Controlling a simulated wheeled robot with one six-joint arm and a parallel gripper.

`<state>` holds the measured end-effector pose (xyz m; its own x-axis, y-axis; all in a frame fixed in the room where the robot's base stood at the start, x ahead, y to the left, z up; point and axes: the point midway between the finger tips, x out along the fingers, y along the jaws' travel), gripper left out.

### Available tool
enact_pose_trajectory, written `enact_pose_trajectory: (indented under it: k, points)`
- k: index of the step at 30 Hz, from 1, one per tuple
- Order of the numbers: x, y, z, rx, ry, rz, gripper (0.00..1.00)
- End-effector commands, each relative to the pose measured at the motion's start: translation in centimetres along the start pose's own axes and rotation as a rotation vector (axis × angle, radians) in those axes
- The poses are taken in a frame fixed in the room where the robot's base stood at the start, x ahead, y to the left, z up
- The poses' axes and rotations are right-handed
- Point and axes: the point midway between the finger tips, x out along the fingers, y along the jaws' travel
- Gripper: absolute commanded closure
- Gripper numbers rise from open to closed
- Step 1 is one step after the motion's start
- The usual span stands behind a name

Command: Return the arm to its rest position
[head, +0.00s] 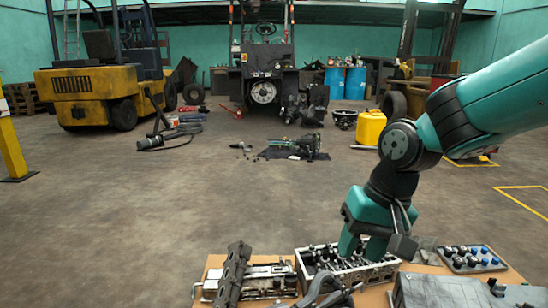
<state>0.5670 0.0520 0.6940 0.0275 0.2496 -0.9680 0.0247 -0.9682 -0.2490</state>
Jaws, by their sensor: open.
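My arm (480,105) is teal and black and comes in from the right edge of the head view. It bends at a dark elbow joint and reaches down to the bench. My gripper (362,247) points downward with its two teal fingers apart. Its fingertips are over or just inside a grey metal engine part (312,264) with several holes. I cannot tell whether they touch it. I see nothing held between the fingers.
The bench (215,266) also bears a dark long part (234,272), a tray of small parts (487,268) and a grey block (435,292). Beyond are a yellow canister (370,128), a yellow forklift (85,92) and a stripped forklift (263,80). Much floor between is clear.

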Motion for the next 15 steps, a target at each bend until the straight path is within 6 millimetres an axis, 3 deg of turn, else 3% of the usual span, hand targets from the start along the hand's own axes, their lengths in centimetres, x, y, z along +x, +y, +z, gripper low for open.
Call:
enact_pose_trajectory:
  k: [3, 9, 13, 15]
  points:
    - [-2.1, -0.5, 5.3, -0.185, 0.003, -0.038, 0.58]
    - [-3.5, -0.7, 12.7, -0.445, 0.006, -0.089, 0.58]
    - [-3.7, -0.5, 16.8, -0.592, 0.013, -0.117, 0.58]
    - [-6.1, -1.1, 16.6, -0.598, 0.01, -0.118, 0.58]
